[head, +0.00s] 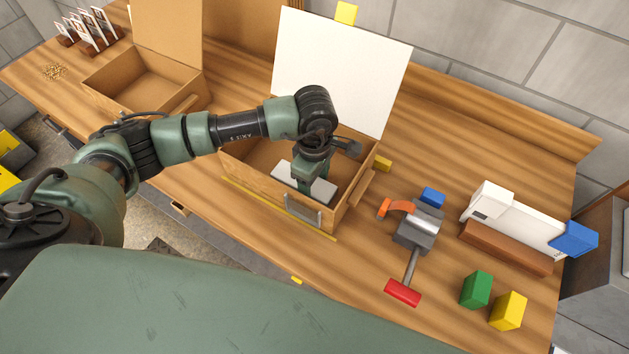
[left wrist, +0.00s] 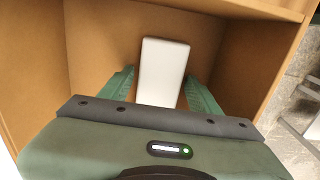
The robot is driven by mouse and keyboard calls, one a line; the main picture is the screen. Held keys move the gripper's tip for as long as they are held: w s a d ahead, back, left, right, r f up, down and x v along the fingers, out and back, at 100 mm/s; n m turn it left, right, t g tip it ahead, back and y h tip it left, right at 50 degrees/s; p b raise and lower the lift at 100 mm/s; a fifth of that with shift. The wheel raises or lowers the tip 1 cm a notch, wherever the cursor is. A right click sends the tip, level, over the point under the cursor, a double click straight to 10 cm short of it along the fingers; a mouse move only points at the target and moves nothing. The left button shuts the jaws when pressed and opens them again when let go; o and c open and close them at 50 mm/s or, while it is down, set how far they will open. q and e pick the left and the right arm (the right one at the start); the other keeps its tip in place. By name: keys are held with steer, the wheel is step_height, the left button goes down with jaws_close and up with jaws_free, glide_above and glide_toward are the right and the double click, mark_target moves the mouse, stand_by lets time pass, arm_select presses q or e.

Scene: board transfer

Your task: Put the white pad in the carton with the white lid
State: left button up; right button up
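The carton (head: 252,182) stands open on the wooden bench, its white lid (head: 340,70) raised at the back. The white pad (head: 322,188) lies inside on the carton's floor. The pad also shows in the left wrist view (left wrist: 163,65), between my left fingers. My left gripper (head: 303,184) reaches down into the carton over the pad, partly covering it. In the left wrist view its green fingers are open, with a gap on each side of the pad. My right gripper is not in view.
Another open carton (head: 133,90) with a brown lid stands to the left. A grey and red tool (head: 415,235), green (head: 476,290) and yellow (head: 508,310) blocks, and a white and brown item (head: 510,240) lie at the right. The carton's walls surround my left gripper.

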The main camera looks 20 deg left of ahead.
mark_target(315, 185)
arm_select(q)
steer(key=shift+r, duration=0.1)
steer(key=shift+r+p, duration=0.25)
steer(key=shift+p, duration=0.1)
step_height(315, 185, up, 12)
steer(key=b, duration=0.4)
steer(key=shift+f, duration=0.15)
stand_by(1.0)
